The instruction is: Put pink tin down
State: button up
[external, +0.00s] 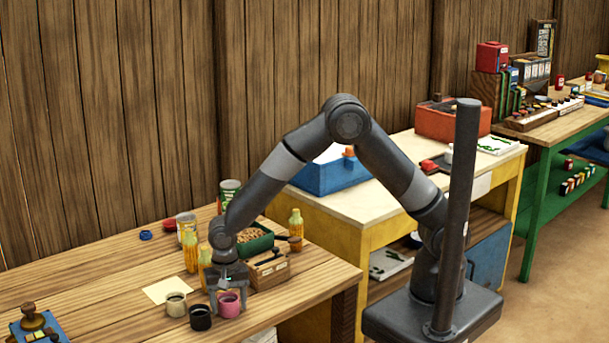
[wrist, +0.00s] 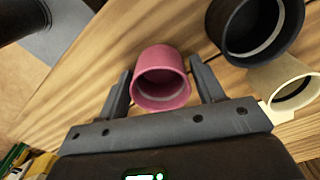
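The pink tin (external: 230,306) stands at the near right part of the wooden table (external: 110,270), beside a black tin (external: 200,318). In the wrist view the pink tin (wrist: 161,80) sits between the two fingers of my gripper (wrist: 160,64), its open rim facing the camera. A narrow gap shows beside the right finger, and the left finger is very close to the tin. My gripper (external: 228,301) is low over the table, with its fingers spread around the tin.
The black tin (wrist: 238,38) and a cream tin (external: 176,304) stand close by. Yellow bottles (external: 205,262) and a wooden box (external: 270,270) stand just behind my gripper. A pale paper sheet (external: 165,289) lies on the table; the left middle is clear.

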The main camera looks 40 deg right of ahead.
jog(key=shift+o, duration=0.7)
notch_tip(320, 180, up, 11)
jog(key=shift+w+d, duration=0.2)
jog(key=shift+w, duration=0.05)
